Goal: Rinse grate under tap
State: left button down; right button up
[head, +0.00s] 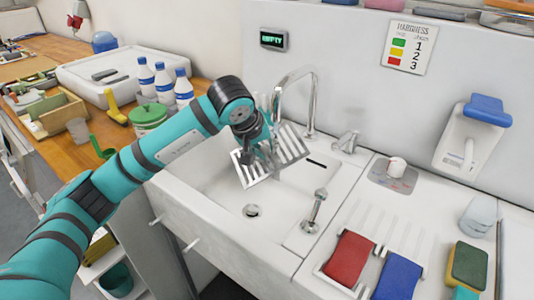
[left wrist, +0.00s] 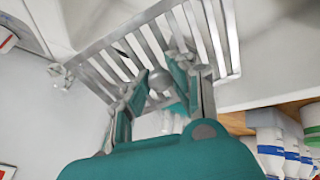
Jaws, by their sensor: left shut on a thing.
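The grate (head: 292,146) is a silver slatted metal plate, held tilted over the white sink basin (head: 215,192). My left gripper (head: 262,152) is shut on the grate, reaching in from the left. In the left wrist view, the grate (left wrist: 205,38) spans the space beyond the fingers of the gripper (left wrist: 160,82). The chrome gooseneck tap (head: 313,98) rises behind the grate, with its spout end close to the gripper and partly hidden. I can make out no water stream. My right gripper is not in view.
A lever handle (head: 346,141) stands right of the tap. A drain (head: 251,210) shows in the basin floor. Red (head: 348,258) and blue (head: 397,277) cloths lie on the right drainboard. Bottles (head: 164,82) and a green-lidded tub (head: 148,117) stand on the wooden counter at left.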

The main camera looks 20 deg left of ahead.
pick_arm(q)
jog(key=shift+a, duration=0.2)
jog(key=shift+s+a, duration=0.1)
jog(key=shift+s, duration=0.1)
jog(key=s+a+b, duration=0.2)
jog(key=s, duration=0.5)
jog(key=shift+a, duration=0.3)
dwell(1.3)
jog(key=s+a+r, duration=0.1)
jog(key=s+r, duration=0.3)
jog(key=shift+s+a, duration=0.35)
jog(key=shift+a, duration=0.05)
dwell(0.4)
